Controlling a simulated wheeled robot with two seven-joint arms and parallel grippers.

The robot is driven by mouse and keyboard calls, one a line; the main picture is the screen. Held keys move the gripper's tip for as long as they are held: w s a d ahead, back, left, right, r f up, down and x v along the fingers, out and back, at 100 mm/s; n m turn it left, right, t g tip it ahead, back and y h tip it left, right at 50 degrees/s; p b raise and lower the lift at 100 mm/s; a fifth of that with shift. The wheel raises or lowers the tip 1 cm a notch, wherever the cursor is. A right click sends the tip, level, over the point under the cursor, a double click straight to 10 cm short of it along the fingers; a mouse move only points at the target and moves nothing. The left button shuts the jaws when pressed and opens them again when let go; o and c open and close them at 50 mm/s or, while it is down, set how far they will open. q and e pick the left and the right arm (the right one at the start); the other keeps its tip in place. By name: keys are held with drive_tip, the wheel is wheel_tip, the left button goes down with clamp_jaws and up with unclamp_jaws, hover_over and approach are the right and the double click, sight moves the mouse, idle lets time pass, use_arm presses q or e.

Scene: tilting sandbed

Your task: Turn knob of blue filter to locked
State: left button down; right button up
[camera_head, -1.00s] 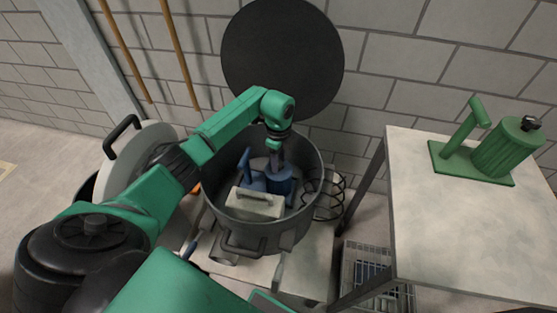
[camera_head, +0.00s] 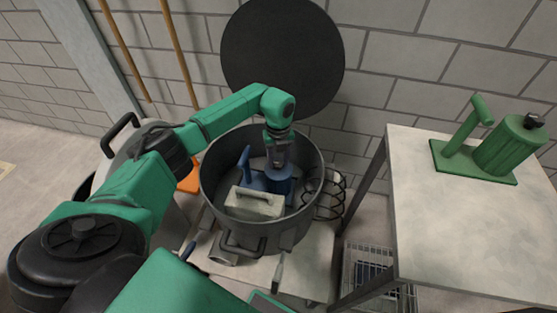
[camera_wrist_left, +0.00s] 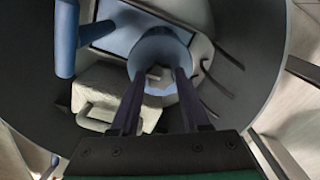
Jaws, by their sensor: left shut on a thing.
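The blue filter (camera_head: 281,187) sits inside a big dark grey pot (camera_head: 213,196), with its upright blue handle (camera_head: 245,168) to the left of its round body. In the left wrist view the round blue top (camera_wrist_left: 165,45) shows with a small pale knob (camera_wrist_left: 157,76) on it. My left gripper (camera_head: 279,166) reaches down into the pot from above. Its two fingers (camera_wrist_left: 160,76) are on either side of the knob and shut on it. The knob's lock marking cannot be read. My right gripper is not in view.
A pale block with a handle (camera_head: 252,204) sits in the pot in front of the filter. The pot's wall surrounds my gripper. A table (camera_head: 440,230) at the right bears a green filter (camera_head: 505,150). A wire coil (camera_head: 331,198) stands right of the pot.

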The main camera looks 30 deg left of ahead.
sight(279, 163)
use_arm(q)
drive_tip(key=shift+m, duration=0.6)
drive_tip(key=shift+c, duration=1.9)
unclamp_jaws()
wheel_tip(279, 163, up, 15)
drive_tip(key=shift+f, duration=0.15)
